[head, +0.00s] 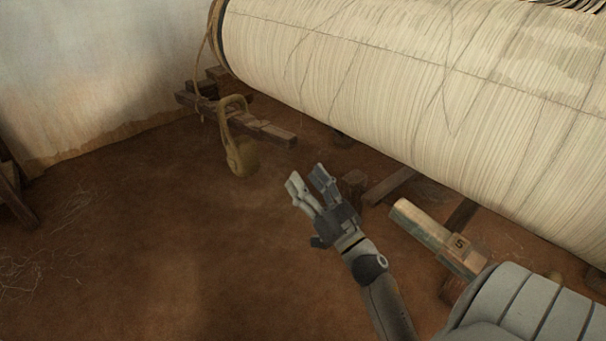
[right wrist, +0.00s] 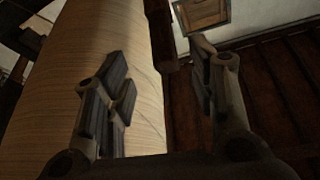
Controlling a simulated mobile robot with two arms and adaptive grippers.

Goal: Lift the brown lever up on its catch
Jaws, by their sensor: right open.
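My right gripper (head: 307,176) is open and empty above the earth floor, with its two fingers apart. Its fingers also show in the right wrist view (right wrist: 160,75), with nothing between them. I cannot tell for sure whether this bar is the lever. A catch cannot be made out. The bar's near end is partly hidden by a grey ribbed part of mine. My left gripper is out of view.
A large cream warp roll (head: 400,75) spans the upper right. A plastered wall (head: 90,70) stands at left. The floor (head: 170,240) at left is mostly clear.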

